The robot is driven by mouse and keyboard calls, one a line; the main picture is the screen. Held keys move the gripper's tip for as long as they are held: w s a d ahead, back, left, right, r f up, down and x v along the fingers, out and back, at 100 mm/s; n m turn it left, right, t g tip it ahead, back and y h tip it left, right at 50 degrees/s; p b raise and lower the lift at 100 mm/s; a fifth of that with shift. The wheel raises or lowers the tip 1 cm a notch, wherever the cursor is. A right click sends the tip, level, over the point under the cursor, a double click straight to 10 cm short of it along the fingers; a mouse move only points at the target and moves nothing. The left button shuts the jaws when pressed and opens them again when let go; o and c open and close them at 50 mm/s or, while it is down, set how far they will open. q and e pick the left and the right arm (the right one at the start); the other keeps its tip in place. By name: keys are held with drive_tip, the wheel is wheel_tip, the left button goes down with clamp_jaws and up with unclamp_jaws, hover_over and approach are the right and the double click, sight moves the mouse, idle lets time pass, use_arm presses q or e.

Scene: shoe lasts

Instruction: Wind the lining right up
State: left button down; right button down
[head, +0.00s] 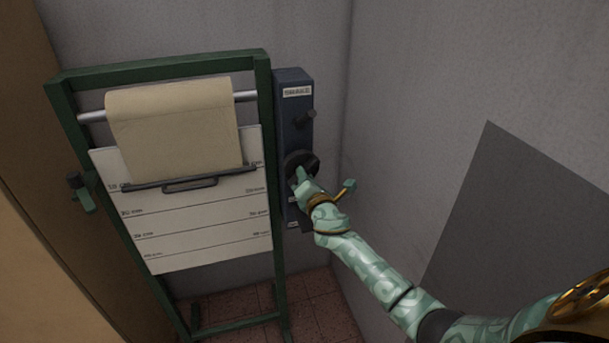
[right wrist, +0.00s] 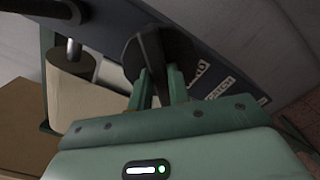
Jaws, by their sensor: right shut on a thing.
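The lining (head: 175,135) is a beige sheet hanging from a roll on a silver bar in a green frame. Its lower edge carries a dark bar with a handle (head: 190,185), level with about the uppermost mark of a white scale board. My right gripper (head: 303,178) is shut on the grip of a round dark knob (head: 301,160) on a blue-grey panel (head: 292,110) at the frame's right. In the right wrist view the fingers (right wrist: 160,78) close on the knob's raised grip (right wrist: 150,55).
The white scale board (head: 200,230) has several lines with small markings. A dark peg (head: 306,118) sticks out of the panel above the knob. Grey walls stand close behind and right.

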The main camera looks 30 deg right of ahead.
drive_tip(key=m, duration=0.3)
drive_tip(key=shift+b, duration=0.3)
drive_tip(key=m, duration=0.6)
drive_tip(key=c, duration=1.2)
unclamp_jaws()
drive_tip(key=shift+c, duration=0.2)
drive_tip(key=shift+s, duration=0.1)
